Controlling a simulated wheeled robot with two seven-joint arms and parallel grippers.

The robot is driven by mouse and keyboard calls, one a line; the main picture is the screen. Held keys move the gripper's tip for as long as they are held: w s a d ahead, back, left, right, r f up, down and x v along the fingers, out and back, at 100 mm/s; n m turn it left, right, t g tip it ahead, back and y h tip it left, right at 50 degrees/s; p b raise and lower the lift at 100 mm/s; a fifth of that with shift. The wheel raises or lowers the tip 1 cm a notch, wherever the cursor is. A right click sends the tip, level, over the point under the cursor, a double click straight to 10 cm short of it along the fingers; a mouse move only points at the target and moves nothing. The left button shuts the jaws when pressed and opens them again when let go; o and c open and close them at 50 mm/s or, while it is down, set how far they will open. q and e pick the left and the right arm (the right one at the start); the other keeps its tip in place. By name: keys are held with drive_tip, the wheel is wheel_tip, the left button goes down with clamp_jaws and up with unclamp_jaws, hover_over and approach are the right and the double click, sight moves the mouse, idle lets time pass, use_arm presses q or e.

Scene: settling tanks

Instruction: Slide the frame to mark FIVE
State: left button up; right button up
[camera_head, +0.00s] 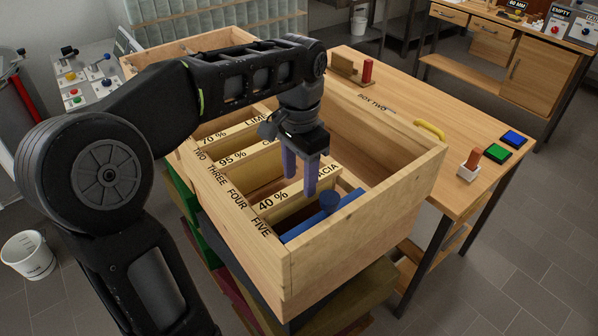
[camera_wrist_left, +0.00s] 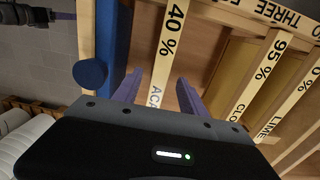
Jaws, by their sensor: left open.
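The wooden box (camera_head: 365,215) has marks TWO, THREE, FOUR and FIVE (camera_head: 261,228) along its left rim. A frame with a pale top bar reading 40 % ACACIA (camera_head: 273,200) lies across the box, its left end between FOUR and FIVE. It shows in the left wrist view (camera_wrist_left: 173,30). A blue board (camera_head: 296,234) with a round blue knob (camera_head: 330,201) lies on the near side of that frame, by FIVE. My left gripper (camera_head: 300,190) is open, pointing down; its fingers (camera_wrist_left: 158,90) appear on either side of the 40 % bar. Contact is unclear.
A 95 % frame (camera_head: 232,159) and a 70 % frame (camera_head: 215,138) lie farther back in the box. The wooden table (camera_head: 400,125) behind holds a yellow handle (camera_head: 430,130), a green button (camera_head: 497,153) and a blue button (camera_head: 513,138). A bucket (camera_head: 28,256) stands on the floor.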

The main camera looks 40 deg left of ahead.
sight(300, 202)
use_arm(q)
wheel_tip(300, 202, down, 8)
drive_tip(key=shift+r+p, duration=0.25)
drive_tip(key=shift+p, duration=0.1)
use_arm(e)
drive_tip(key=shift+r, duration=0.3)
use_arm(q)
clamp_jaws()
idle(1.2)
drive_tip(key=shift+d, duration=0.15)
